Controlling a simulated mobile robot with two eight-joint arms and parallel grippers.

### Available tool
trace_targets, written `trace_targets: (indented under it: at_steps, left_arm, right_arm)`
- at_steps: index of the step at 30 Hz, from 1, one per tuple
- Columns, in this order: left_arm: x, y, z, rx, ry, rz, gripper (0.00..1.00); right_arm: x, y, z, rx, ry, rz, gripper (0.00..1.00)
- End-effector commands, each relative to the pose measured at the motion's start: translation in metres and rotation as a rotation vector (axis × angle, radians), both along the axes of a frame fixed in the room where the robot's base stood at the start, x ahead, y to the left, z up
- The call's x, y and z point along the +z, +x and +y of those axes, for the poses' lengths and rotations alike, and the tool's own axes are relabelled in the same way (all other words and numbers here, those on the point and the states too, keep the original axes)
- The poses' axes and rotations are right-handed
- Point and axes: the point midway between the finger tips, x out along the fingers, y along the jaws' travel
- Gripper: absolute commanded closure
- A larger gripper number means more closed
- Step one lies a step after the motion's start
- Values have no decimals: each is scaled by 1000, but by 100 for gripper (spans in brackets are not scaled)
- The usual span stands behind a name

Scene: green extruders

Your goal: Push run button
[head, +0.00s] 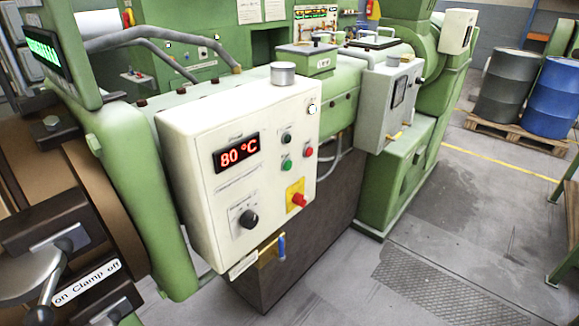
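A cream control box (180,150) is mounted on the front of the green extruder (345,85). On its face are a green button (287,166), a red button (309,152) above and right of it, and a dark button (287,139) above it. The small labels are too blurred to read, so I cannot tell which one is marked run. A red display (237,152) reads 80 °C. A black knob (248,218) and a red switch on a yellow plate (298,199) are lower on the face. Neither of my grippers is in view.
A grey box (378,100) with a gauge is farther along the machine. A clamp lever (50,285) and brown wheel are at lower left. Grey and blue drums (553,97) stand on a pallet at right. The floor (440,235) in front right is clear.

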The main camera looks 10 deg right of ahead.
Motion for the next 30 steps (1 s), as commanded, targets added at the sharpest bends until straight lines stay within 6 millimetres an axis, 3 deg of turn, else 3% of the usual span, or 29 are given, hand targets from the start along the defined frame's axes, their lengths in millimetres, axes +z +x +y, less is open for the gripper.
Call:
trace_targets:
  at_steps: [1, 6, 9, 30]
  left_arm:
    - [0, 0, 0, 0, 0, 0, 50]
    - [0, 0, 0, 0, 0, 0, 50]
    - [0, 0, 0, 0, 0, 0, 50]
    - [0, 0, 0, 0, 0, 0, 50]
  right_arm:
    - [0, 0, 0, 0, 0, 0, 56]
    - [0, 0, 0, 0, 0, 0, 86]
    - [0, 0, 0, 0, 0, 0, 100]
    - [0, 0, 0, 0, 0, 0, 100]
